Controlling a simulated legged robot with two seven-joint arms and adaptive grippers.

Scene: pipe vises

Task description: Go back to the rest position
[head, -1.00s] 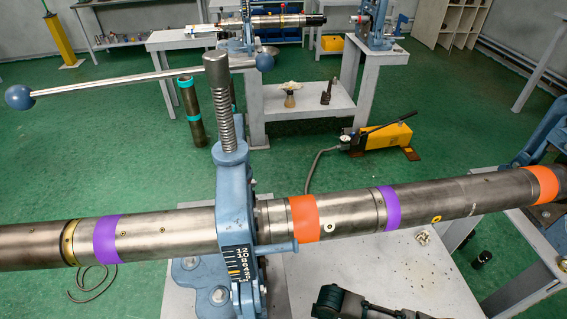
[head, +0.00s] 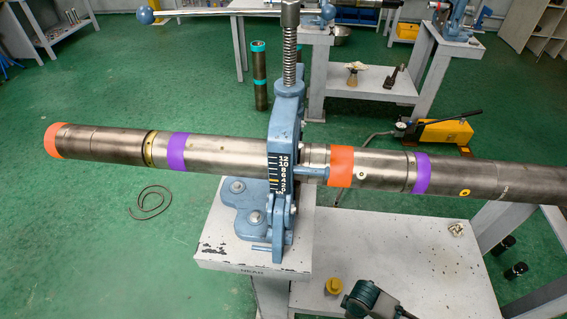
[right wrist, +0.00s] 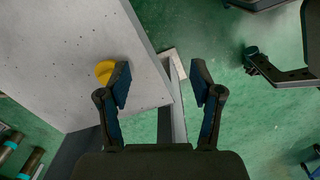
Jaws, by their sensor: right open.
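My right gripper (right wrist: 160,80) is open and empty in the right wrist view. Its two dark fingers stand apart over the edge of a grey table (right wrist: 60,55), with a small yellow cap (right wrist: 105,71) beside the left finger. A dark part of my right arm (head: 370,301) shows at the bottom of the head view, near the same yellow cap (head: 333,285). A long steel pipe (head: 225,153) with orange and purple bands lies through a blue vise (head: 284,135). My left gripper does not show in the head view.
The vise stands on a pale table (head: 215,245). The lower tabletop (head: 410,245) to the right is mostly bare. Behind are a yellow pump (head: 445,131), upright dark tubes (head: 260,80) and other workbenches. Green floor is open at left.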

